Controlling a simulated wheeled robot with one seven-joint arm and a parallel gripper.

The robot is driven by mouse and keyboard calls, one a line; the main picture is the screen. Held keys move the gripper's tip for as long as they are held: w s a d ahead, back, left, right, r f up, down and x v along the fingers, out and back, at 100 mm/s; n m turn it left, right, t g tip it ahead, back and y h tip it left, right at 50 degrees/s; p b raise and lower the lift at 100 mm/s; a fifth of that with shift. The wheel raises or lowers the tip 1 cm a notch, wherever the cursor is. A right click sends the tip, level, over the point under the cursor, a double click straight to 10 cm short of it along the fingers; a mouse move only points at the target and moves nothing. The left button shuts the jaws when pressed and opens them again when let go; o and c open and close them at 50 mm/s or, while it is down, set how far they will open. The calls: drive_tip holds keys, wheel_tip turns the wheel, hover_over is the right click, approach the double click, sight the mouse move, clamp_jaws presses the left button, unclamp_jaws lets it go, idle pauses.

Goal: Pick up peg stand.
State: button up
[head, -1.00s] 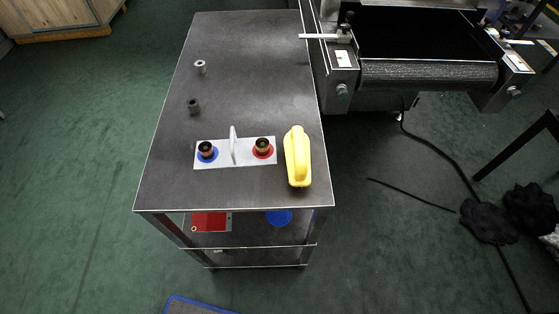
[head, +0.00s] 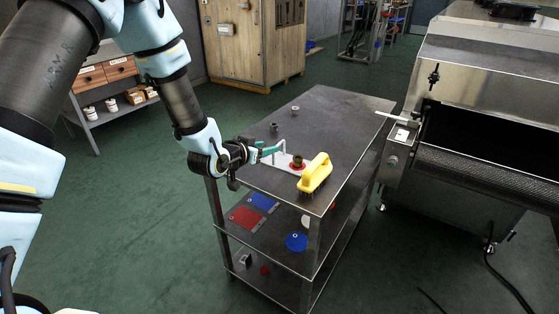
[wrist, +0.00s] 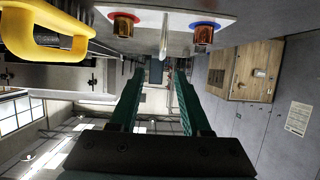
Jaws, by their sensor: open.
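The peg stand (head: 281,160) is a pale flat plate on the cart's top, with an upright fin handle in its middle. Brown pegs stand in a red ring and a blue ring; in the head view the blue one is hidden behind my gripper. My gripper (head: 270,150) is open and empty, at the stand's left side, with teal fingers pointing toward the fin. In the wrist view the stand (wrist: 185,14) is at the top edge, and its fin hangs in line with the gap between the fingers (wrist: 158,73). I cannot tell whether the fin is between them.
A yellow-handled brush (head: 315,172) is close to the right of the stand on the cart top (head: 335,110). Two small grey cylinders (head: 274,128) stand behind it. The dryer conveyor (head: 480,165) is at the right. Lower shelves hold red and blue pieces.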

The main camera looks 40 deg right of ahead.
sight(279, 144)
drive_tip(key=p+x, duration=0.3)
drive_tip(key=x, duration=0.6)
drive_tip(key=shift+w+f, duration=0.1)
drive_tip(key=shift+w, duration=0.05)
drive_tip(key=shift+c, duration=0.3)
clamp_jaws()
idle(0.8)
